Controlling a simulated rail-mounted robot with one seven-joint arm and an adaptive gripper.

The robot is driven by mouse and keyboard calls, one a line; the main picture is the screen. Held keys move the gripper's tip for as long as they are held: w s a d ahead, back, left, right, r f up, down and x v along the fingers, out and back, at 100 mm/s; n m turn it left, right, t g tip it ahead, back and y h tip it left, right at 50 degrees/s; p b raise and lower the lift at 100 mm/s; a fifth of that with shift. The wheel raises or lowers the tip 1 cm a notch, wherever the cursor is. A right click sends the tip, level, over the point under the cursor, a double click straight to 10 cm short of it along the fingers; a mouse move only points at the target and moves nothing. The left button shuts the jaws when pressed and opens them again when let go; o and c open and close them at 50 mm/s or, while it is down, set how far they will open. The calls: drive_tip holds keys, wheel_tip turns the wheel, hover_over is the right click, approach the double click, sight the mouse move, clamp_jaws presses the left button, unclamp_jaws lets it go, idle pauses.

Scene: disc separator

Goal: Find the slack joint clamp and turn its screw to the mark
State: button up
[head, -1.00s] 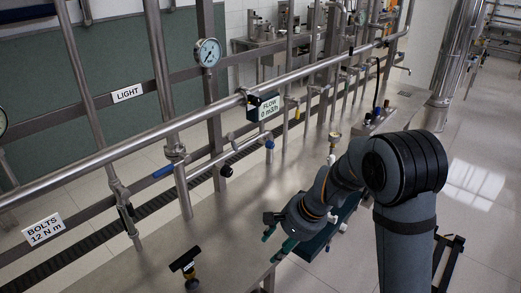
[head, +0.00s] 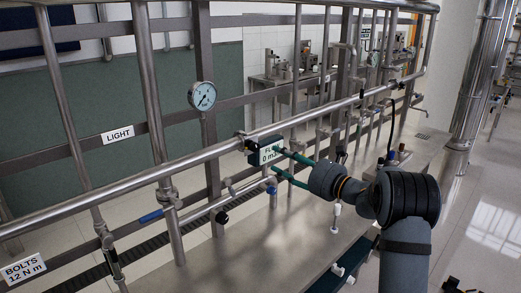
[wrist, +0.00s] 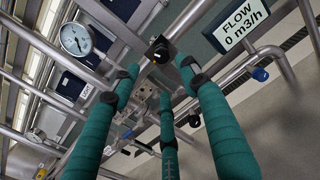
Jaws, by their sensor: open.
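My gripper (head: 277,161) is raised beside the FLOW display (head: 265,150) on the long upper pipe. Its green fingers are spread and empty in the wrist view (wrist: 160,78). Beyond the fingers in the wrist view, a black knob (wrist: 158,50) sits by a pipe; I cannot tell whether it is a clamp screw. In the head view, a clamp-like metal collar (head: 168,197) rings a vertical pipe, and a black round knob (head: 222,217) sits on the lower pipe. No slack joint or screw mark can be made out.
A pressure gauge (head: 202,96) stands left of the display. A blue-handled valve (head: 152,216) and a blue cap (head: 271,190) are on the lower pipework. LIGHT (head: 118,135) and BOLTS 12 N m (head: 22,270) signs hang at left. The steel bench top (head: 250,250) is largely bare.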

sight(257, 148)
drive_tip(key=p+x, duration=0.1)
drive_tip(key=x, duration=0.2)
drive_tip(key=p+x, duration=0.2)
drive_tip(key=x, duration=0.1)
drive_tip(key=p+x, duration=0.1)
drive_tip(key=x, duration=0.3)
drive_tip(key=shift+w+a+f+p, duration=0.1)
drive_tip(key=shift+f+p, duration=0.15)
drive_tip(key=shift+p, duration=0.05)
drive_tip(key=shift+c, duration=1.3)
clamp_jaws()
